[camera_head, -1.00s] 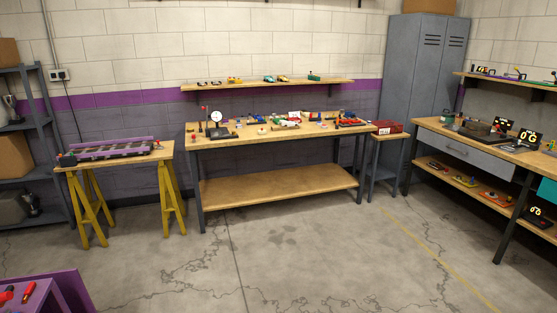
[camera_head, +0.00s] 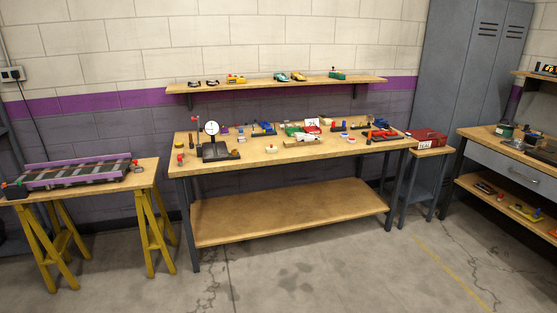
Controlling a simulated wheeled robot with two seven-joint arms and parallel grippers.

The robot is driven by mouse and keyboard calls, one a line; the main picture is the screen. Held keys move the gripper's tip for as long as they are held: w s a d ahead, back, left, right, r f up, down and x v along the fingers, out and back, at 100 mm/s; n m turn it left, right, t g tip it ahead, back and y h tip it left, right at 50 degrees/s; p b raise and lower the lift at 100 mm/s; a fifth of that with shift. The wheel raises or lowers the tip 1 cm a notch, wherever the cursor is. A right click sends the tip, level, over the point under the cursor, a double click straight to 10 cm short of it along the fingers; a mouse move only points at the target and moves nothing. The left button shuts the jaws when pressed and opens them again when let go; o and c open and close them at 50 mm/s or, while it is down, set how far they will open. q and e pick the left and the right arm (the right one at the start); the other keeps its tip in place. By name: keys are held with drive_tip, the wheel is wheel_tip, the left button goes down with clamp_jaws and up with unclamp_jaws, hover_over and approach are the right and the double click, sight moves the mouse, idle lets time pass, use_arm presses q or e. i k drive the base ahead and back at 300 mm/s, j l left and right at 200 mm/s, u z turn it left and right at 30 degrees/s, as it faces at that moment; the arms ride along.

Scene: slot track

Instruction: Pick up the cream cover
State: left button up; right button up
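I cannot make out a cream cover for certain. A small pale, cream-coloured piece (camera_head: 303,140) lies near the front middle of the wooden workbench (camera_head: 225,161), and it is too small to identify. A small whitish round item (camera_head: 271,149) sits to its left on the same bench. Neither of my grippers is in view.
A track piece (camera_head: 80,172) lies on a table with yellow trestles (camera_head: 153,232) at left. A red box (camera_head: 427,138) stands on a small side stand. A wall shelf (camera_head: 300,85) holds toy cars. A drawer bench (camera_head: 512,172) is at right. The front floor (camera_head: 330,275) is clear.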

sight(273, 149)
drive_tip(key=i, duration=1.15)
drive_tip(key=j+z, duration=0.2)
drive_tip(key=z, duration=0.15)
drive_tip(key=i+j+z, duration=0.1)
drive_tip(key=z, duration=0.25)
drive_tip(key=j, duration=0.1)
